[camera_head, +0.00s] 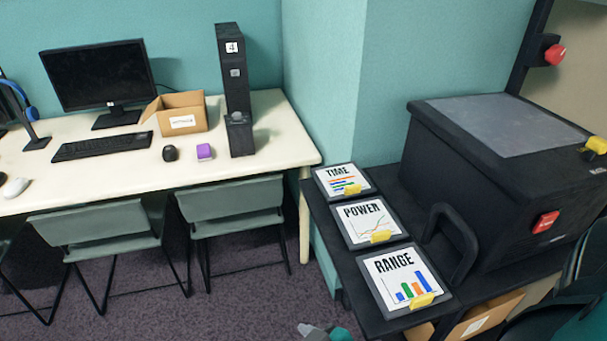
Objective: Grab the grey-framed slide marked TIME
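The slide marked TIME (342,181) lies at the far end of a row of three on the black table. It has a dark grey frame, a white face with coloured bars, and a yellow tab on its near edge. The POWER slide (368,219) lies just nearer, and the RANGE slide (404,277) is nearest. A small grey and teal part at the bottom edge and dark teal parts at the lower right may be my arms. No gripper is at the TIME slide.
A large black case (485,180) with a red button and a curved handle stands right of the slides. A teal wall corner rises behind them. The cream desk (270,130) at left holds a monitor (98,80), open box (181,113) and black tower (235,90). Chairs stand before it.

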